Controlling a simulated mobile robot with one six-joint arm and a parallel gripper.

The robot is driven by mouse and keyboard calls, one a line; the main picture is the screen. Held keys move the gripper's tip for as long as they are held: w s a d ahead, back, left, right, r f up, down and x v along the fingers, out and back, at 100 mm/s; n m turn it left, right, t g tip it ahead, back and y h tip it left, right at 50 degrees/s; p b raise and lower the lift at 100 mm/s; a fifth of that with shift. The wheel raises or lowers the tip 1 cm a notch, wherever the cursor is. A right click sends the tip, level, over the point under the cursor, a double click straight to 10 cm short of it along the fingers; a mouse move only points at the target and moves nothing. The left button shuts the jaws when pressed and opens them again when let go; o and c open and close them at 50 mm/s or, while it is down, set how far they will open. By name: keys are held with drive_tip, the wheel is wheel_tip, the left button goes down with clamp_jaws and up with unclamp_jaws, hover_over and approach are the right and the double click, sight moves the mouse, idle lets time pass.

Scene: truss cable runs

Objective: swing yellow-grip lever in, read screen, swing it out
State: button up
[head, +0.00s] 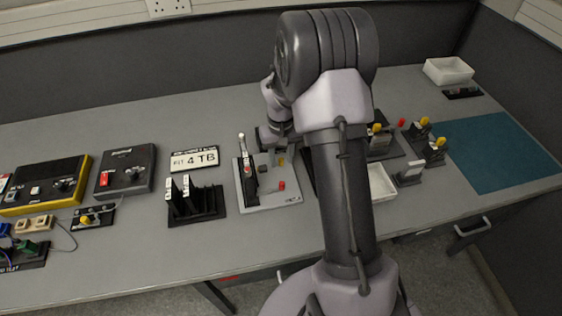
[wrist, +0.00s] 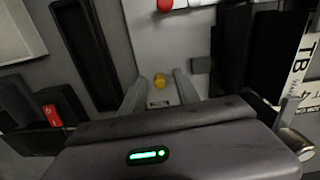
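A light grey plate fixture (head: 270,197) stands mid-bench, carrying a black upright block (head: 248,178) on its left. The yellow grip (head: 281,161) shows on the plate just below my gripper (head: 274,146). In the wrist view, the yellow grip (wrist: 160,81) lies between the two grey fingertips of my gripper (wrist: 159,88), with a visible gap on each side. The gripper is open; I cannot tell how far above the grip it is. A red knob (head: 282,185) sits nearer the plate's front. No lit screen is readable, and the lever's arm is mostly hidden.
A "FIT 4 TB" sign (head: 195,159) and a black rack with upright cards (head: 196,204) stand to the left. A white bin (head: 380,182) and fixtures with yellow knobs (head: 436,150) stand to the right. A silver-topped post (head: 242,136) rises at the plate's left.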

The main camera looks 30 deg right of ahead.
clamp_jaws()
drive_tip(key=shift+s+a+m, duration=0.15)
drive_tip(key=shift+m, duration=0.55)
drive_tip(key=shift+s+a+m, duration=0.1)
drive_tip(key=shift+a+m, duration=0.05)
drive_tip(key=shift+m, duration=0.55)
unclamp_jaws()
drive_tip(key=shift+r, duration=0.1)
wheel_tip(320, 180, up, 17)
drive_tip(key=p, duration=0.6)
drive_tip(key=shift+p, duration=0.35)
drive_tip(key=shift+a+r, duration=0.1)
